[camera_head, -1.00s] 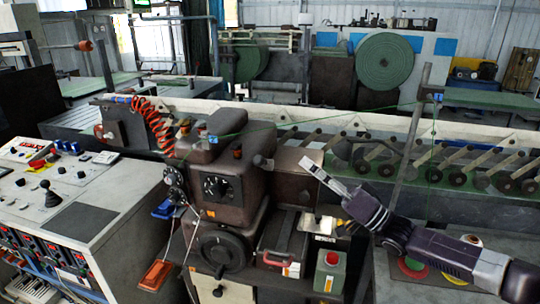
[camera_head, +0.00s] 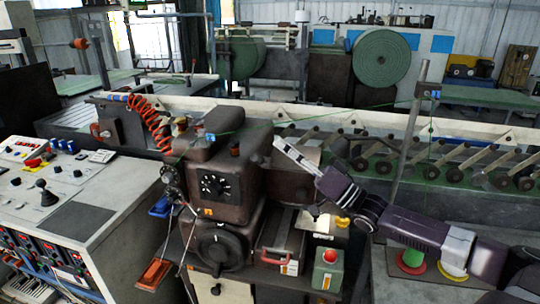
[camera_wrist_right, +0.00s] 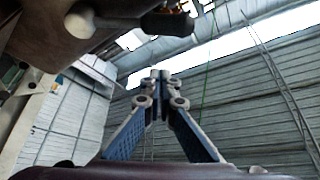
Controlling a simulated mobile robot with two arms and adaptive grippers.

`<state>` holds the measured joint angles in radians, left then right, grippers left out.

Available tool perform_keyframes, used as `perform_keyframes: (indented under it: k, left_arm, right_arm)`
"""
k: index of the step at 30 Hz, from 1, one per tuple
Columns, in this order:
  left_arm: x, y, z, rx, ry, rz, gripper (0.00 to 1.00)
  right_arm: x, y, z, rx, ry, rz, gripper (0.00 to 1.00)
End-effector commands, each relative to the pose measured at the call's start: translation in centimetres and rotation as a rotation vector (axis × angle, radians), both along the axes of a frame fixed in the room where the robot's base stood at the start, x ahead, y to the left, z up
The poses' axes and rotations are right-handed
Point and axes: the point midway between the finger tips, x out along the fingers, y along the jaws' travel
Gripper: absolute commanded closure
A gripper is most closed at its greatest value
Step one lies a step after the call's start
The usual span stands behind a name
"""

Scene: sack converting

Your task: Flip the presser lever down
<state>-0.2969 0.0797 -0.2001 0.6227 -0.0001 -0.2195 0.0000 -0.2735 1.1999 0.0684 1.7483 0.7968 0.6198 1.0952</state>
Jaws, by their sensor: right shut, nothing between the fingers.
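The brown sewing machine head (camera_head: 222,180) stands at the centre of the head view. My right gripper (camera_head: 279,143) reaches in from the right and is shut and empty, its tips close beside the right end of the head. The presser lever is hard to make out there, behind or next to the fingers. In the right wrist view a dark rounded lever end (camera_wrist_right: 168,23), which looks like the presser lever, sticks out at the top, above the shut fingertips (camera_wrist_right: 160,76) in the picture. A gap shows between them; contact is not visible. My left gripper is not in view.
A handwheel (camera_head: 220,248) is low on the machine's front. A green box with a red button (camera_head: 328,268) stands below my right arm. A grey control console (camera_head: 85,205) is at the left. A thin green thread and an upright post (camera_head: 408,150) are near my arm.

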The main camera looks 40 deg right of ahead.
Motion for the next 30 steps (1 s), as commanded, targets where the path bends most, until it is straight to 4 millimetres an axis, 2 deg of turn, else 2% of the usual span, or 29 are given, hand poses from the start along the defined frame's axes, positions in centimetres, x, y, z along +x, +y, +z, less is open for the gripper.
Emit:
perform_keyframes:
  k: [11,13,18,30]
  left_arm:
    - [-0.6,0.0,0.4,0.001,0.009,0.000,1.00]
    - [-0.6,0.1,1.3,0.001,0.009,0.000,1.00]
    - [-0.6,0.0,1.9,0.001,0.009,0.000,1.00]
    - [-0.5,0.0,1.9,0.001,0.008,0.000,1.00]
  right_arm:
    - [2.6,1.0,1.5,0.001,-0.003,0.000,1.00]
    - [2.2,1.8,0.3,0.005,0.005,0.001,1.00]
    - [1.8,2.8,-1.3,0.002,0.001,0.000,1.00]
    - [1.6,3.2,-2.0,0.000,0.000,0.000,1.00]
